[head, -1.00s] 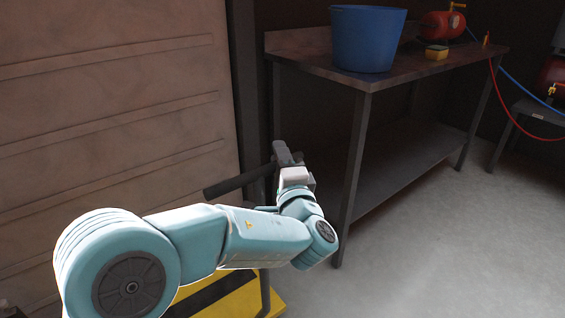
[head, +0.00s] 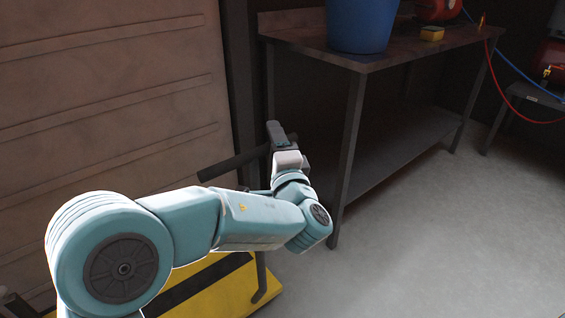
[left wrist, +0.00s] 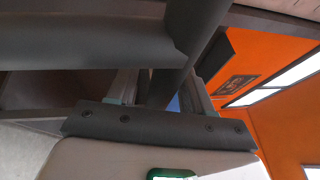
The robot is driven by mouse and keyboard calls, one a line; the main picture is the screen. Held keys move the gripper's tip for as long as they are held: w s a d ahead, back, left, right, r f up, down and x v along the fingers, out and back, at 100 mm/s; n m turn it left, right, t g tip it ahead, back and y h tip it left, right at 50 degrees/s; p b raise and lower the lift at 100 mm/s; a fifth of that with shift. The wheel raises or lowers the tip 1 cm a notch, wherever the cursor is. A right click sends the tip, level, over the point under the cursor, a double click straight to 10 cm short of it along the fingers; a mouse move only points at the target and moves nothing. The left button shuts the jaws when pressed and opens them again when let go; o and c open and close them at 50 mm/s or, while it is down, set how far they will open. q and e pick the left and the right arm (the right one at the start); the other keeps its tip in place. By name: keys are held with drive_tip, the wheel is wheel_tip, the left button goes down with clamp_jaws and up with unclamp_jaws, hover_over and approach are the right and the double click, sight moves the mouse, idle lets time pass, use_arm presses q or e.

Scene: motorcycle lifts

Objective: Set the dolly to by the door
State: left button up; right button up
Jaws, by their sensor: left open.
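The dolly's yellow deck with a black band (head: 225,298) lies on the floor at the bottom of the head view, partly hidden behind my left arm. Its dark handle bar (head: 228,166) shows above the forearm. My left gripper (head: 277,135) is at the right end of that bar and is open. In the left wrist view, dark tubes of the handle (left wrist: 90,42) cross close in front of the open fingers (left wrist: 163,88), and one runs down between them. I cannot tell whether they touch. The ribbed, panelled door (head: 110,100) stands behind the dolly at the left. My right gripper is out of view.
A workbench (head: 370,60) with a lower shelf stands right of the gripper, its near leg close by. It holds a blue bucket (head: 360,22) and a yellow sponge-like block (head: 432,33). A red hose (head: 500,92) hangs farther right. The grey floor (head: 450,240) at right is clear.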

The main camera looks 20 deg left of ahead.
use_arm(q)
drive_tip(key=p+v, duration=0.1)
drive_tip(key=v, duration=1.4)
drive_tip(key=shift+s, duration=0.25)
